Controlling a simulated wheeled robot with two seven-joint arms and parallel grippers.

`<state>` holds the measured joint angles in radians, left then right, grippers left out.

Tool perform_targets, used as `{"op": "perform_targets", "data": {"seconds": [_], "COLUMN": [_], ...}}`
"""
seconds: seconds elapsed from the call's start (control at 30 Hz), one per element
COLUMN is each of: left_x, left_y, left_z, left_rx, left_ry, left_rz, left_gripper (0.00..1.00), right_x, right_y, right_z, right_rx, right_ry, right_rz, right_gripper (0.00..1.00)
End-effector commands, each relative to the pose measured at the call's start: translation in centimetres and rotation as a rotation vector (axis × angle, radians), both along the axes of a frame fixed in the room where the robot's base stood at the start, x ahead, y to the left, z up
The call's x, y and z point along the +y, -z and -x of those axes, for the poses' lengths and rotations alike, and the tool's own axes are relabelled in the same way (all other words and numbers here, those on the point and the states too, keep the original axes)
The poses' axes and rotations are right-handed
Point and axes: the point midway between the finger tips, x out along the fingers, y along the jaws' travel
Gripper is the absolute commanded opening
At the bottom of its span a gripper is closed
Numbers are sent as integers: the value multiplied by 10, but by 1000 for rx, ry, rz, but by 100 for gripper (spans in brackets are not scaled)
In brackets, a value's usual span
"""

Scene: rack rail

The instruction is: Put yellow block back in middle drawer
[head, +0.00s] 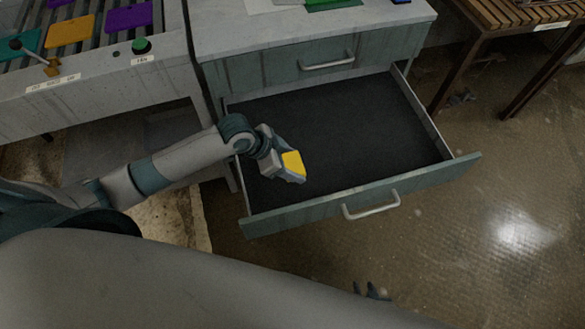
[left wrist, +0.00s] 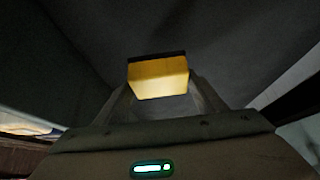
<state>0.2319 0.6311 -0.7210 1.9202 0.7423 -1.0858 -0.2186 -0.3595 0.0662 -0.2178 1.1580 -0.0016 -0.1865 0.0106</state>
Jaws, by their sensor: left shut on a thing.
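The yellow block (head: 293,163) is held in my left gripper (head: 287,166), over the left part of the open drawer (head: 360,120). In the left wrist view the yellow block (left wrist: 158,78) sits between the two fingertips, with the dark drawer floor behind it. I cannot tell whether it touches the floor. The open drawer is the one below a closed top drawer (head: 300,68); its floor looks empty. My right gripper (head: 371,290) shows only as small dark tips at the bottom of the head view, mostly hidden behind my own arm; its opening is unclear.
The open drawer's front panel (head: 290,214) and handle (head: 371,206) stick out over the floor. A rail rack (head: 90,85) with colored plates stands at the left. A green item (head: 330,4) lies on the cabinet top. A slatted wooden bench (head: 510,14) stands at the right.

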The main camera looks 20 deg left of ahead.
Motion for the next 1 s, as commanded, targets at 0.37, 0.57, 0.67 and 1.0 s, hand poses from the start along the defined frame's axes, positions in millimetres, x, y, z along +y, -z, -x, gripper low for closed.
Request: {"op": "perform_targets", "data": {"seconds": [0.37,0.57,0.67,1.0], "left_x": [0,0,0,0], "left_y": [29,37,37,40], "left_z": [1,0,0,0], "left_rx": [3,-1,-1,0], "left_ry": [-1,0,0,1], "left_rz": [-1,-1,-1,-1], "left_gripper": [43,43,43,82], "right_x": [0,1,1,1], "right_y": [-1,-1,-1,1], "right_z": [0,-1,-1,0], "right_rx": [-4,-6,-6,3], "right_ry": [0,0,0,-1], "right_rz": [-2,-2,-2,0], "right_gripper": [30,30,30,30]}}
